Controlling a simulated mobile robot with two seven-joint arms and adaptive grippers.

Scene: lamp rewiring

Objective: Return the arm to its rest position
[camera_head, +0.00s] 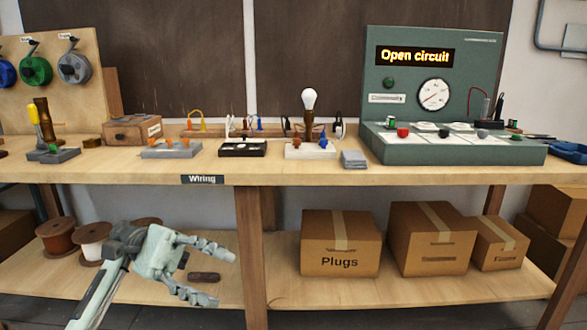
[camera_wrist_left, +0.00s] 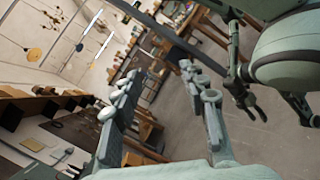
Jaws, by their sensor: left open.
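My left gripper (camera_head: 207,270) shows in the head view at the lower left, in front of the bench's lower shelf and below the worktop edge. Its two fingers are spread and nothing is between them. In the left wrist view the left gripper (camera_wrist_left: 160,105) is also open and empty, with the room behind it. At the right of the left wrist view a dark jointed hand of mine (camera_wrist_left: 247,95) hangs beside my rounded body; its jaw state is too small to tell.
The bench worktop (camera_head: 210,172) carries a lamp bulb (camera_head: 309,99), a tester panel (camera_head: 440,95) reading "Open circuit", and a small wooden box (camera_head: 132,130). On the lower shelf (camera_head: 400,290) stand a Plugs carton (camera_head: 340,243) and wire spools (camera_head: 92,240) near my left arm.

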